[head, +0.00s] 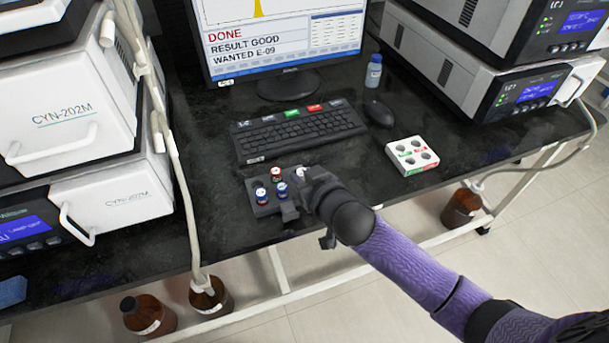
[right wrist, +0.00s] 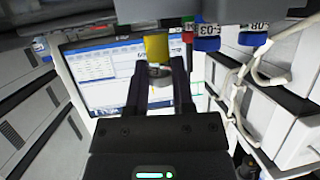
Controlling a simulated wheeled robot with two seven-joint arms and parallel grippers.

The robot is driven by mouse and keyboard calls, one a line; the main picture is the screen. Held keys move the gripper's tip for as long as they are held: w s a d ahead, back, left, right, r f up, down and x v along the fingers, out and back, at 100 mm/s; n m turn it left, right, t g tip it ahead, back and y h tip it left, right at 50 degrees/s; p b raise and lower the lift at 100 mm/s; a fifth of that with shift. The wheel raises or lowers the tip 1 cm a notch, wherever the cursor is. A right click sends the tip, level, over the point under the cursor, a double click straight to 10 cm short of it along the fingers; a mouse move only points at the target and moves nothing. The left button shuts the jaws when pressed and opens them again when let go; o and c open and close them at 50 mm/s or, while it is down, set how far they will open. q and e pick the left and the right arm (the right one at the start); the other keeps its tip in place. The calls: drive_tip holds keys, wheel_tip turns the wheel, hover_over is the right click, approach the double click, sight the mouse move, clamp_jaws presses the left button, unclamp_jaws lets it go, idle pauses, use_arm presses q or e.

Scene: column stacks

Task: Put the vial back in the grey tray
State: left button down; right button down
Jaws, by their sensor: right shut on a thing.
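The grey tray (head: 267,210) lies on the black bench in front of the keyboard. My right gripper (head: 299,190) is at the tray's right side. In the right wrist view its fingers (right wrist: 160,88) are shut on a vial with a yellow part (right wrist: 157,46). A white top (head: 299,171) shows beside the gripper in the head view. The gripper hides the tray's right part, and I cannot tell whether the held vial touches the tray. My left gripper is not in view.
A white block with several round wells (head: 412,166) sits to the right. The keyboard (head: 299,132), mouse (head: 379,113), monitor (head: 285,45) and a small bottle (head: 374,71) stand behind. Instruments flank both sides.

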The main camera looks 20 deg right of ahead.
drive_tip(key=shift+f, duration=0.1)
drive_tip(key=shift+f, duration=0.1)
drive_tip(key=shift+f+b, duration=0.25)
drive_tip(key=shift+b, duration=0.05)
drive_tip(key=shift+f, duration=0.25)
drive_tip(key=shift+f+b, duration=0.2)
drive_tip(key=shift+b, duration=0.1)
drive_tip(key=shift+f, duration=0.25)
drive_tip(key=c, duration=0.6)
unclamp_jaws()
drive_tip(key=shift+o, duration=1)
